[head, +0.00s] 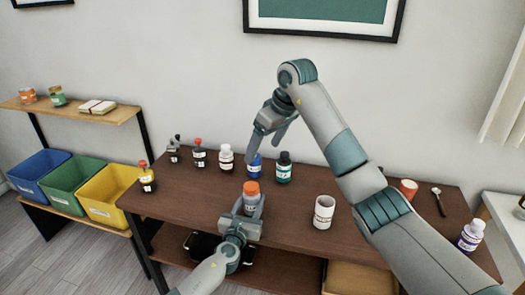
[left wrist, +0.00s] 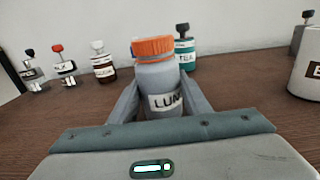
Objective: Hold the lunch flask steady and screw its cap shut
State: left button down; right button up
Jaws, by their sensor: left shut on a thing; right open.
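The lunch flask (head: 250,203) is a pale grey bottle standing upright on the brown table; in the left wrist view (left wrist: 158,80) its label reads "LUN". Its orange cap (head: 251,188) sits on top, also seen in the left wrist view (left wrist: 153,46); I cannot tell how tightly it is screwed. My left gripper (head: 249,208) is shut on the flask's body, one finger on each side, below the cap. My right gripper (head: 266,148) is open and empty, behind and above the flask, in front of the blue bottle (head: 254,168), which it partly hides.
A teal bottle (head: 284,170) and a white-capped bottle (head: 226,158) stand behind the flask. A white cup (head: 324,212) stands to the right, with a red cup (head: 408,188) farther right. A yellow bin (head: 108,195) is left of the table. Bare tabletop surrounds the flask.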

pick_arm(q)
jog(key=c, duration=0.9)
grip_release()
jog(key=shift+p+v, duration=0.35)
jog(key=shift+v, duration=0.5)
jog(key=v, duration=1.5)
jog(key=shift+s+p, duration=0.35)
jog(key=shift+p, duration=0.05)
jog(key=shift+a, duration=0.1)
